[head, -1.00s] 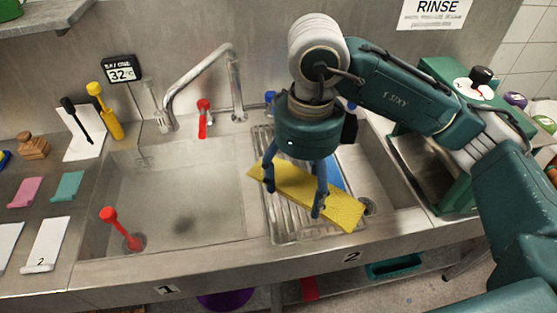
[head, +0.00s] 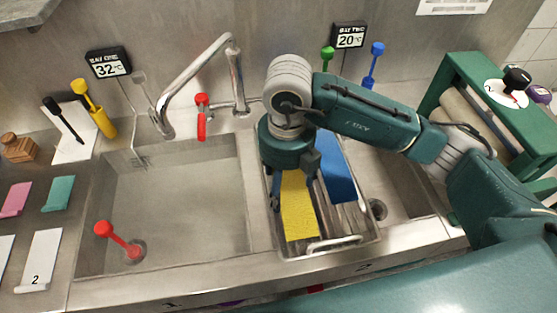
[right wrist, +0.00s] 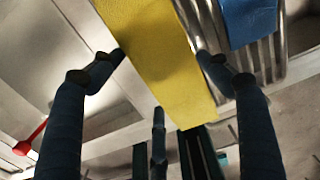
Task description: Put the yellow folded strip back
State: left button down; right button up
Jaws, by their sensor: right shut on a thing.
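The yellow folded strip (head: 299,213) lies lengthwise over the left part of a ribbed metal tray (head: 334,242) in the sink. My right gripper (head: 295,195) is above it, shut on its two long sides. In the right wrist view, one finger is at each edge of the yellow strip (right wrist: 165,70). I cannot tell whether the strip rests on the tray or hangs just above it. A blue strip (head: 336,170) lies in the tray to its right; it also shows in the right wrist view (right wrist: 250,20). My left gripper is not in view.
The left basin (head: 180,200) is wide and holds a red-handled plug (head: 118,238). The faucet (head: 195,75) arches behind it. A green roller frame (head: 475,85) stands at right. Pink (head: 15,198) and teal (head: 59,192) folded pieces lie on the left counter.

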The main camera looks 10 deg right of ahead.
notch_tip(320, 180, down, 2)
jog(key=shift+f, duration=0.1)
jog(key=w+p, duration=0.1)
jog(key=w, duration=0.2)
jog(key=shift+w+f+p, duration=0.1)
jog(key=shift+w+p, duration=0.25)
jog(key=shift+w, duration=0.75)
jog(key=shift+w+p, duration=0.75)
jog(key=shift+w, duration=0.5)
jog(key=shift+w+f+p, duration=0.2)
jog(key=shift+f+p, duration=0.35)
jog(key=shift+f, duration=0.3)
jog(key=o, duration=1.2)
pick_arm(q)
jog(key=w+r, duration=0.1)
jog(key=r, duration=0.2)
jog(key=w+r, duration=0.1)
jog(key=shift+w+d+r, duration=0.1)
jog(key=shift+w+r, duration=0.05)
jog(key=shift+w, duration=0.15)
